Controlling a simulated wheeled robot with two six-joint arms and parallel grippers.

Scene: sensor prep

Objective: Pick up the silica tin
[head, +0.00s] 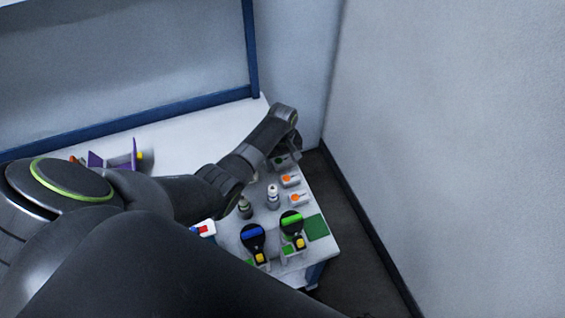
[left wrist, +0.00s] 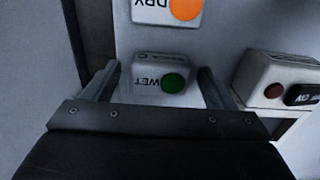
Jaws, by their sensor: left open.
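A small pale tin (left wrist: 160,76) lies between the fingers of my left gripper (left wrist: 157,72) in the left wrist view. Its top reads WET beside a green dot, and small lettering on its far side looks like SILICA. The fingers are open, one on each side of it; I cannot tell whether they touch it. In the head view the left gripper (head: 287,146) is at the table's far right corner, by the green-dotted tin (head: 282,162). A similar tin (left wrist: 166,10) marked DRY with an orange dot lies just beyond. My right gripper is not in view.
In the head view, two orange-dotted white tins (head: 291,180), a small bottle (head: 272,197), blue and green round-headed tools (head: 253,238) and a green mat (head: 316,227) share the table (head: 327,245). A pale device (left wrist: 275,76) stands right of the gripper in the wrist view.

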